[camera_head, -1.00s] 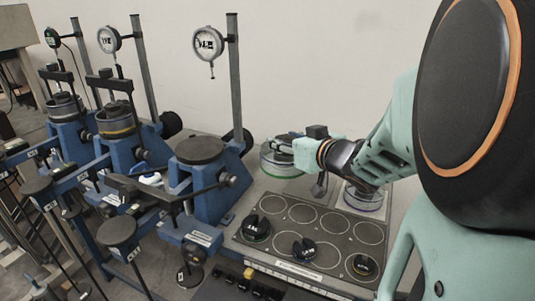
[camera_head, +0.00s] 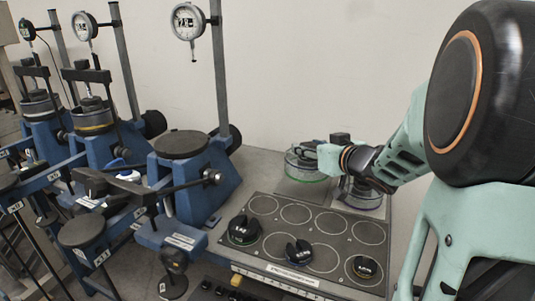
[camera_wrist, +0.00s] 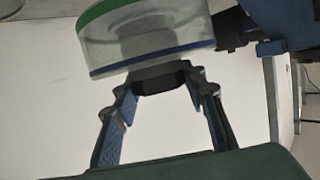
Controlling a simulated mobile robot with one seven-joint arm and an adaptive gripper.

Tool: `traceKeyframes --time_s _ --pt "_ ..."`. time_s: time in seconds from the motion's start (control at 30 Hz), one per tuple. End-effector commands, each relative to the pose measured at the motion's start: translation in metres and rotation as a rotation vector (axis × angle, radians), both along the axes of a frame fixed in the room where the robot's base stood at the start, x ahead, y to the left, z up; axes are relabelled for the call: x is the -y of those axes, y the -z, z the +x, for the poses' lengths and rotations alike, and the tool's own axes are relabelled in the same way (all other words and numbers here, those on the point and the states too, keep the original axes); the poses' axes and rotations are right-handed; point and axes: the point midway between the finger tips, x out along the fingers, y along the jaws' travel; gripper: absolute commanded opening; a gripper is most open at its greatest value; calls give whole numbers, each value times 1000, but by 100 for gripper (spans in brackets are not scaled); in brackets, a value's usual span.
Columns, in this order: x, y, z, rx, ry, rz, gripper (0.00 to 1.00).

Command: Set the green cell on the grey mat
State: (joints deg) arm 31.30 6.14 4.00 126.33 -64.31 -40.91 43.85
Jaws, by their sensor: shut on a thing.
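The green cell (camera_head: 303,170) is a clear round cell with a green band at its base, beside the black plate's far edge. My gripper (camera_head: 312,150) is shut on its dark top part. In the wrist view the clear cell (camera_wrist: 150,35) fills the top, with a green band and a blue band, and my fingers (camera_wrist: 160,78) close on its dark part. A pale grey square mat (camera_head: 302,195) shows directly below the cell in the head view. I cannot tell whether the cell touches it.
A second clear cell with a purple band (camera_head: 362,201) stands close on the right, partly behind my wrist. The black plate (camera_head: 290,235) in front has ringed spots and several black weights. A blue press (camera_head: 195,185) with a dial gauge (camera_head: 188,20) stands left.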

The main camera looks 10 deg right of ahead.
Motion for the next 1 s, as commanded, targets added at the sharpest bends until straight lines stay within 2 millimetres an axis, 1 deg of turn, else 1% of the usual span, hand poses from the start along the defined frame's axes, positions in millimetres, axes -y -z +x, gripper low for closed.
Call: traceKeyframes --time_s 0.03,0.17,0.23,0.4,0.5,0.67,0.77,0.83,0.9,1.0 --pt "3 5 11 6 -1 2 0" --pt "9 15 34 7 -2 2 0" --pt "12 30 42 5 -3 2 0" --pt "18 51 61 7 -2 1 0" --pt "20 57 68 8 -2 0 0" --pt "21 61 72 8 -2 0 0" --pt "22 68 76 7 -3 0 0" --pt "23 76 80 6 -2 1 0" --pt "23 88 79 6 -2 2 0" --pt "23 100 78 6 -3 0 0"
